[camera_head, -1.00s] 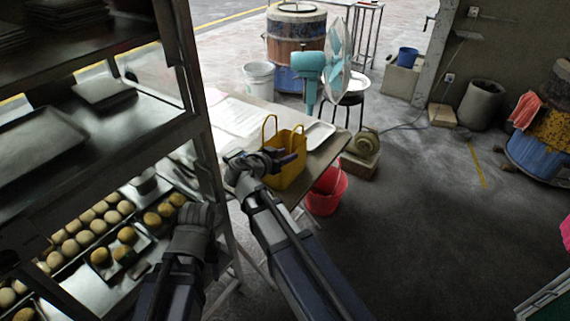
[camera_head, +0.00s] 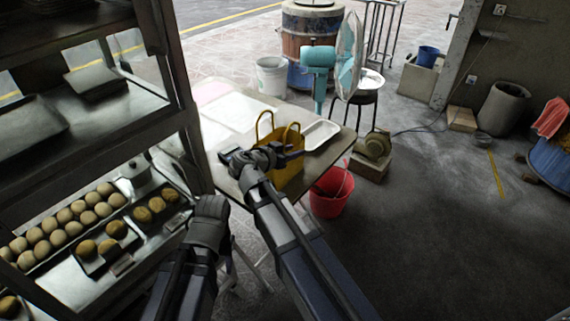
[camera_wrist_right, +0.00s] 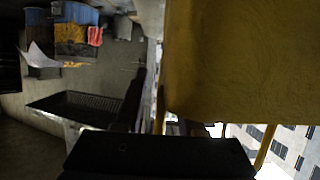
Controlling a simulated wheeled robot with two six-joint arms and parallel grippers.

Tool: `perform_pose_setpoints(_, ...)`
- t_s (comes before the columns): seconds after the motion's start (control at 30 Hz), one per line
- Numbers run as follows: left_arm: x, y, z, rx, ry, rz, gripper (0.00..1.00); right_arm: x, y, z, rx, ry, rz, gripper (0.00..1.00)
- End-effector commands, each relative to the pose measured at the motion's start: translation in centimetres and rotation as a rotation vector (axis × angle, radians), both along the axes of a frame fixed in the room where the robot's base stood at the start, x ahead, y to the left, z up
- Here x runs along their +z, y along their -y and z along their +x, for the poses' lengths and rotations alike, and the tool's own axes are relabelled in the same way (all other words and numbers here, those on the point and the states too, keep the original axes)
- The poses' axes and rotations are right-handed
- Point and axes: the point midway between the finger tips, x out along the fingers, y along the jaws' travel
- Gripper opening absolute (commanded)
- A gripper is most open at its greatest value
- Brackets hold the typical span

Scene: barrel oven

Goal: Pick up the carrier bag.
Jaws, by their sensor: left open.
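The yellow carrier bag (camera_head: 290,174), with two loop handles, stands upright on the table (camera_head: 228,184) in the head view. My right gripper (camera_head: 262,158) is at the near side of the bag, overlapping its front. In the right wrist view the bag's yellow side (camera_wrist_right: 240,60) is very close and fills the upper right, with its handles running down behind a dark gripper part. Whether the jaws hold any of it cannot be made out. My left gripper (camera_head: 210,222) is open, low beside the rack, away from the bag; its fingertips are mostly hidden.
A metal rack (camera_head: 189,153) with trays of buns stands close on the left. A white tray (camera_head: 319,135) and papers lie on the table. A teal fan (camera_head: 320,62), a stool and a red bucket (camera_head: 330,192) stand around it.

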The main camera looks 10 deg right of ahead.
Motion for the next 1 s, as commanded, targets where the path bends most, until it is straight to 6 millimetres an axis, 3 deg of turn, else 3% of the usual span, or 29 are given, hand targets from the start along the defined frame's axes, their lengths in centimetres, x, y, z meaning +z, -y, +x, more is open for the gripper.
perform_pose_setpoints(0.1, 0.06, -0.03, -0.03, 0.000, 0.000, 0.000, 0.50, 0.06, -0.01, -0.02, 0.001, 0.000, 0.000, 0.38)
perform_pose_setpoints(0.43, 0.05, -0.02, -0.02, 0.000, 0.000, 0.000, 0.50, 0.06, 0.01, -0.02, 0.001, 0.000, 0.000, 0.01)
perform_pose_setpoints(1.0, 0.05, -0.02, -0.01, 0.000, 0.000, 0.000, 0.50, 0.06, 0.01, -0.02, 0.001, 0.000, 0.000, 0.00)
